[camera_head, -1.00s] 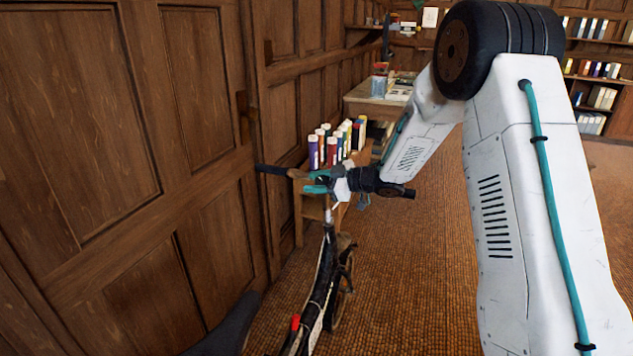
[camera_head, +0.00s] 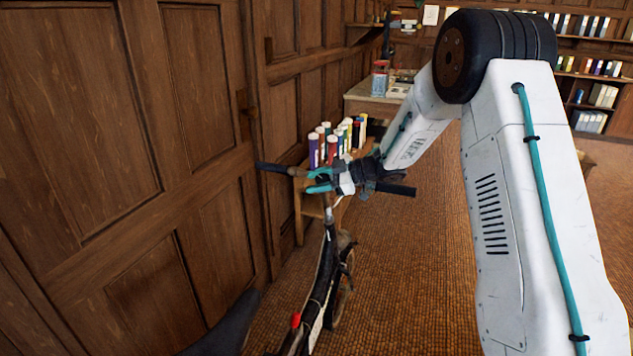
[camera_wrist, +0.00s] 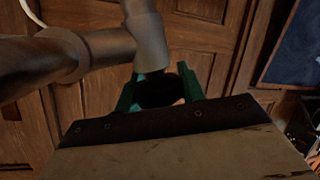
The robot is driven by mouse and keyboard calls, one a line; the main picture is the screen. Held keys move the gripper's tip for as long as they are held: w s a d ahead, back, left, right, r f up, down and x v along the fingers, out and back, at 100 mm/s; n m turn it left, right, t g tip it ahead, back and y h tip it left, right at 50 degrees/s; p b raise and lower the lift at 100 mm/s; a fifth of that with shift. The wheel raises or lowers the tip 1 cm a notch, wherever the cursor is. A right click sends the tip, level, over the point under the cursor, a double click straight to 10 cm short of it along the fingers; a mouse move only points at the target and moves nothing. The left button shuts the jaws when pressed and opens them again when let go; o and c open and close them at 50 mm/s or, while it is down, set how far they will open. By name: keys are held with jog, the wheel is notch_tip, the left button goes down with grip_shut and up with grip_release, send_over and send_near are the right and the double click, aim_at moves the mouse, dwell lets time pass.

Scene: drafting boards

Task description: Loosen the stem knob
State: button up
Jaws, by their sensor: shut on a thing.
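A bicycle (camera_head: 321,292) stands upright beside the panelled wall, its handlebar (camera_head: 274,168) crossing at the top of the stem. My gripper (camera_head: 318,183), with teal fingers, is at the handlebar's centre. In the wrist view the teal fingers (camera_wrist: 160,92) are shut on a dark round piece, which looks like the stem knob (camera_wrist: 158,94), close by the grey tubes (camera_wrist: 105,45) of the bar and stem. The knob is hidden behind my gripper in the head view.
A wooden panelled wall (camera_head: 90,120) runs close along the left. A low shelf (camera_head: 303,205) with several coloured tubes (camera_head: 332,147) stands behind the handlebar. A desk (camera_head: 370,103) is further back. Open carpet (camera_head: 420,270) lies to the right of the bicycle.

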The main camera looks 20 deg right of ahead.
aim_at(316, 178)
jog(key=o, duration=1)
jog(key=shift+c, duration=0.2)
jog(key=shift+r, duration=0.15)
jog(key=shift+r, duration=0.4)
notch_tip(316, 178, up, 3)
jog(key=shift+f, duration=0.1)
jog(key=s+r, duration=0.1)
jog(key=s, duration=1.5)
jog(key=shift+d, duration=0.15)
jog(key=shift+r, duration=0.1)
